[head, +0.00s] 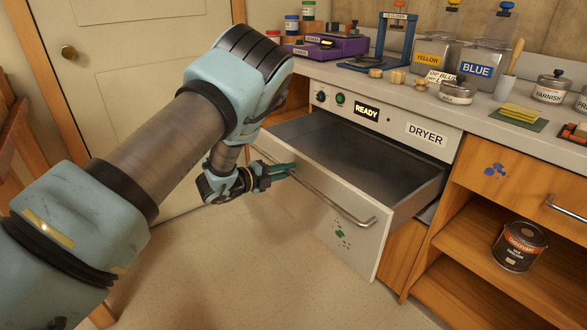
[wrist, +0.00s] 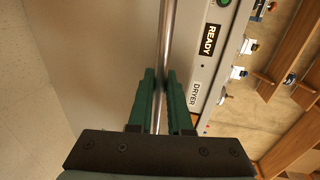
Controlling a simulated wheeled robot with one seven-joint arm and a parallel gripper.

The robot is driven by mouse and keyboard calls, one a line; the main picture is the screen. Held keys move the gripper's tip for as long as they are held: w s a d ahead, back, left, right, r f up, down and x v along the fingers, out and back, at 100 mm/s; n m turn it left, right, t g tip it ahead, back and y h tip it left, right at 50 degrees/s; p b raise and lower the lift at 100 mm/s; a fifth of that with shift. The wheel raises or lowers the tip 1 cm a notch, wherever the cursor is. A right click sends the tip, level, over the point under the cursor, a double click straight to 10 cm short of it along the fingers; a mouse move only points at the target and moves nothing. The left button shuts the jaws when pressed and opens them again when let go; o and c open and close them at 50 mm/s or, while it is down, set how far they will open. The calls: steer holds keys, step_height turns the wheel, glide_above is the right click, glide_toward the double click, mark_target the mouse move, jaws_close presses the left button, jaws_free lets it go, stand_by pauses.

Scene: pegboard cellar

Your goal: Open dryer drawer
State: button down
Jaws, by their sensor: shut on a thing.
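The dryer drawer (head: 362,238) is pulled out from under the counter, and its dark inside shows empty in the head view. A metal bar handle (head: 340,207) runs along its white front. My gripper (head: 293,170) is shut on the handle, toward its left part. In the wrist view, the green fingers of my gripper (wrist: 161,75) stand on both sides of the handle bar (wrist: 169,35). The dryer panel (head: 388,121) above the drawer carries a "READY" display, a "DRYER" label and a green button.
The counter above holds a purple device (head: 325,46), a blue press frame (head: 392,42), yellow and blue containers and small jars. To the right, an open wooden cabinet holds a dark can (head: 519,246). A closed door (head: 130,70) stands at the left. Floor before the drawer is clear.

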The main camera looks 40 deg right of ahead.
steer(key=shift+a, duration=1.05)
steer(key=c, duration=0.8)
jaws_free()
steer(key=shift+c, duration=0.2)
steer(key=shift+w, duration=0.1)
steer(key=a+r, duration=0.2)
steer(key=a, duration=0.8)
steer(key=shift+w+a+b, duration=0.25)
steer(key=shift+b, duration=0.15)
